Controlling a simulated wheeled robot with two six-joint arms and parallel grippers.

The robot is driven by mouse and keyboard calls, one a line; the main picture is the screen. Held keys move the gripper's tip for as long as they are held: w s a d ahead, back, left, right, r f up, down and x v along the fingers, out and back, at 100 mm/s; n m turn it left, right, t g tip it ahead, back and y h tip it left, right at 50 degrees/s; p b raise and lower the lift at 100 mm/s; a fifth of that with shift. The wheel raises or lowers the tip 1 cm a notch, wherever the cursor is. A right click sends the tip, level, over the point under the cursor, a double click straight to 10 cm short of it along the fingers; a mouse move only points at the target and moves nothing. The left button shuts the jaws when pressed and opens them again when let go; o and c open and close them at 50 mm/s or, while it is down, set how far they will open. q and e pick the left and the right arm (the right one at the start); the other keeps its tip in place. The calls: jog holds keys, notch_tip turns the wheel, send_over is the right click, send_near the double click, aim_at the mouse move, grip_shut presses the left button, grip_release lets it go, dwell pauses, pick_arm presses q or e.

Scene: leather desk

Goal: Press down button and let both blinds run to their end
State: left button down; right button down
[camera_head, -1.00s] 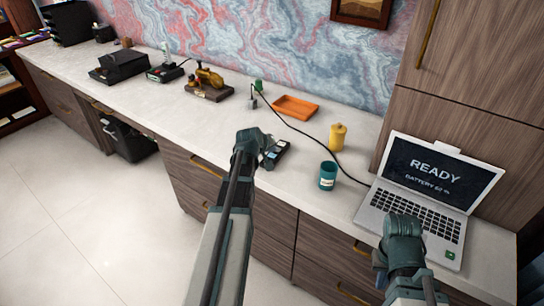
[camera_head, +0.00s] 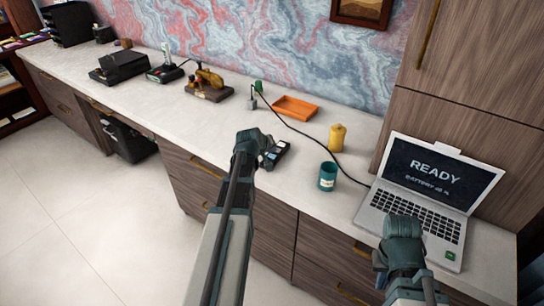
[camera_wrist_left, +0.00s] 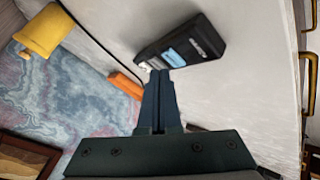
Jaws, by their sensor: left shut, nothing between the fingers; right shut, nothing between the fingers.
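A small dark control box (camera_head: 275,154) with light blue and white keys lies on the counter, partly hidden behind my left gripper (camera_head: 253,145). In the left wrist view the box (camera_wrist_left: 205,38) lies just beyond the fingertips of my left gripper (camera_wrist_left: 159,76). The fingers are shut and empty, their tips by its white key. I cannot tell whether they touch it. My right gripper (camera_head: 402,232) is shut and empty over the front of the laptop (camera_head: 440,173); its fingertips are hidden. No blinds show in either view.
A teal cup (camera_head: 327,176), a yellow container (camera_head: 337,138) and an orange tray (camera_head: 295,108) stand near the box. A black cable (camera_head: 310,138) runs across the counter to the laptop. Desk devices stand farther left. The counter's front edge (camera_head: 208,160) is close to my left arm.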

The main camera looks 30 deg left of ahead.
pick_arm(q)
jog(key=shift+f, duration=0.1)
dwell(0.6)
jog(key=shift+f+b, duration=0.3)
jog(key=shift+b, duration=0.15)
